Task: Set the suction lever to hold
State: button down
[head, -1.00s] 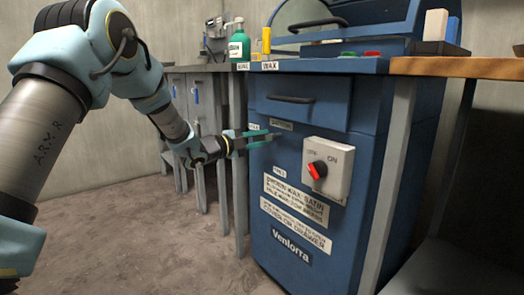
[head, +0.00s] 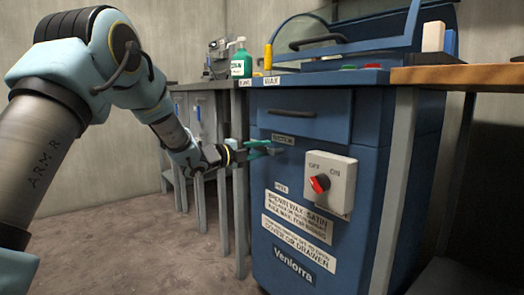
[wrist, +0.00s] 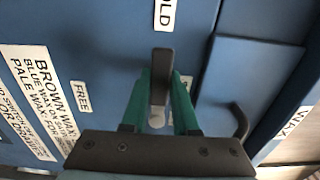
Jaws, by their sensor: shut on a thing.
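The suction lever (wrist: 161,75) is a dark grey bar on the front of the blue cabinet. In the wrist view its far end points up toward a partly cut-off label reading "OLD" (wrist: 166,14). The "FREE" label (wrist: 82,96) lies to its left. My gripper (wrist: 160,86) is shut on the lever, with one green finger on each side. In the head view my gripper (head: 268,149) is at the cabinet front, just below the suction label (head: 283,139). The fingers largely cover the lever there.
A grey switch box (head: 341,184) with a red knob marked OFF and ON sits right of my gripper. A drawer with a dark handle (head: 291,113) is above. A bench with grey legs (head: 239,215) stands close on the left. Floor (head: 140,245) in front is clear.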

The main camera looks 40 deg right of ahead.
jog(key=c, duration=0.7)
grip_release()
jog(key=a+p, duration=0.1)
jog(key=a, duration=0.6)
jog(key=a+p, duration=0.1)
jog(key=a, duration=0.2)
jog(key=shift+w+a+p, duration=0.35)
jog(key=shift+a, duration=0.05)
